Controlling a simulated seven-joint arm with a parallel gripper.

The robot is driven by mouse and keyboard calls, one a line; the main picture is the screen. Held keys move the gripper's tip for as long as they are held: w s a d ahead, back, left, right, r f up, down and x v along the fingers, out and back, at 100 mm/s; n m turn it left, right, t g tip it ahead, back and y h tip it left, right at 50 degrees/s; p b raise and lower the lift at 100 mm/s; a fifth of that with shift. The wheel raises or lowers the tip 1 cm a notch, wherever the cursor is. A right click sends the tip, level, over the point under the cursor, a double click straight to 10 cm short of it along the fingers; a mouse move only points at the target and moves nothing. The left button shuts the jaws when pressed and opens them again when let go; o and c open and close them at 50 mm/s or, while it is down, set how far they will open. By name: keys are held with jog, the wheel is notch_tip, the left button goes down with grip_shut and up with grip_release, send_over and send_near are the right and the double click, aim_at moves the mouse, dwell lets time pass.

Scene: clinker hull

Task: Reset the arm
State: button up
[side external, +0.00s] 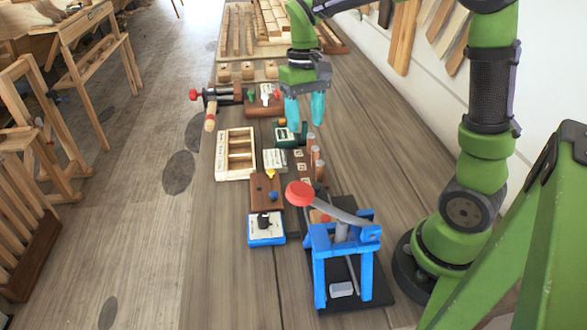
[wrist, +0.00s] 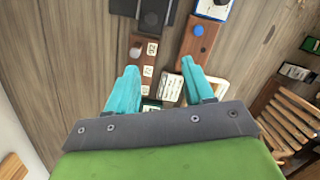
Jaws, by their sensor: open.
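My gripper (side external: 305,117) hangs above the workbench (side external: 372,150) in the side view, its two teal fingers pointing down and apart with nothing between them. The same open fingers show in the wrist view (wrist: 158,66). Below them are a small green-framed panel (side external: 286,136) and a brown strip (side external: 306,168) with pale number labels and upright wooden pegs. I cannot judge the exact height above them, but no contact shows. The fingers partly cover the bench in the wrist view.
A blue lever press (side external: 343,262) with a red knob (side external: 299,193) stands at the near right. A compartment tray (side external: 220,160), a blue-based switch box (side external: 266,236) and a red-handled clamp (side external: 210,97) line the left. Timber pieces (side external: 250,30) lie at the back. Bare bench lies right of the strip.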

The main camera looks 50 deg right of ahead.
jog(key=s+a+r+t, duration=0.2)
jog(key=s+a+t, duration=0.1)
jog(key=s+t, duration=0.1)
jog(key=s+a+r+t+y, duration=0.1)
jog(key=s+a+r+t, duration=0.2)
jog(key=s, duration=0.4)
jog(key=shift+a+r+t, duration=0.15)
jog(key=shift+a+t, duration=0.15)
jog(key=shift+t, duration=0.4)
jog(key=shift+s, duration=0.1)
dwell(0.4)
